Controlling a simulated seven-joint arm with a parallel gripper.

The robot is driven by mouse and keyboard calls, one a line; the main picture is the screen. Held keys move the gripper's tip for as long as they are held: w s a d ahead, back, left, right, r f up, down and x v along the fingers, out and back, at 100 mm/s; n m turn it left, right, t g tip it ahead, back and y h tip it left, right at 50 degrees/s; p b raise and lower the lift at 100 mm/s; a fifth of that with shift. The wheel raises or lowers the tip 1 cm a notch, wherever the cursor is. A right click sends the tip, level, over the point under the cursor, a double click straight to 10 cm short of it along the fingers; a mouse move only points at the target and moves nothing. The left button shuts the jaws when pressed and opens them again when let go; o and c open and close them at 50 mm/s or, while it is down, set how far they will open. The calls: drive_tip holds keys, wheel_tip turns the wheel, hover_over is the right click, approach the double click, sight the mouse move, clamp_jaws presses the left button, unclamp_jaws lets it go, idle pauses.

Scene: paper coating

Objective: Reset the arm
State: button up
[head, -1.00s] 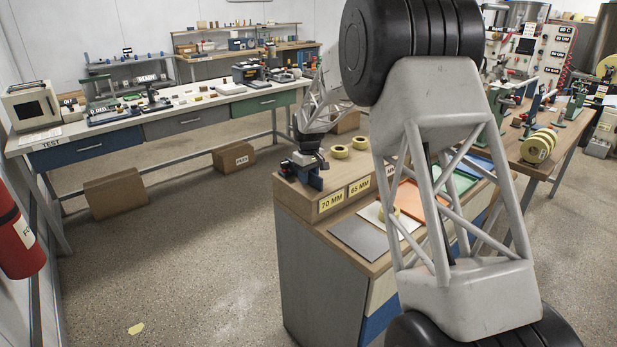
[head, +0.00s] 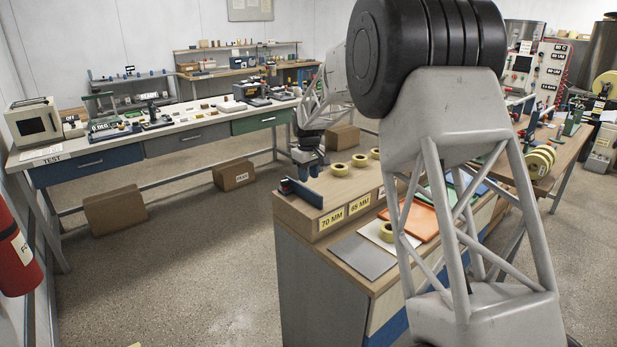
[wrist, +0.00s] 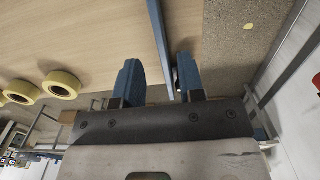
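My gripper (head: 308,168) hangs fingers down above the left end of the wooden-topped cabinet (head: 345,188). In the wrist view its two blue fingers (wrist: 158,72) are spread apart, with nothing pinched between them. A dark blue flat plate (head: 303,193) stands on edge at the cabinet's left end, just below and in front of the gripper. In the wrist view the plate (wrist: 160,40) appears as a narrow strip running up between the fingers, with a gap on both sides. My arm's large grey frame covers part of the cabinet's right side.
Yellow tape rolls (head: 340,169) sit on the cabinet top behind labels reading 70 MM and 65 MM. A grey sheet (head: 362,256) and an orange sheet (head: 420,222) lie on the lower top. A test bench (head: 190,130) stands at the back left.

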drive_tip(key=s+d+r+m, duration=0.1)
drive_tip(key=s+d+r, duration=0.45)
drive_tip(key=s, duration=0.35)
drive_tip(key=s+d+r+m+t, duration=0.1)
drive_tip(key=s+d+r+m, duration=0.1)
drive_tip(key=s+d+r, duration=0.5)
drive_tip(key=s+d+r+m, duration=0.1)
drive_tip(key=s+d, duration=0.4)
drive_tip(key=s, duration=0.6)
drive_tip(key=s+d+f+m, duration=0.1)
drive_tip(key=s+d, duration=0.2)
drive_tip(key=s, duration=0.8)
drive_tip(key=s+d+f+m+t, duration=0.1)
drive_tip(key=s+d+f+m, duration=0.1)
drive_tip(key=s, duration=0.9)
drive_tip(key=s+d+f+m, duration=0.2)
drive_tip(key=s+d, duration=0.2)
drive_tip(key=s, duration=0.7)
drive_tip(key=shift+s+d+f+t, duration=0.25)
drive_tip(key=shift+s+d+t, duration=0.05)
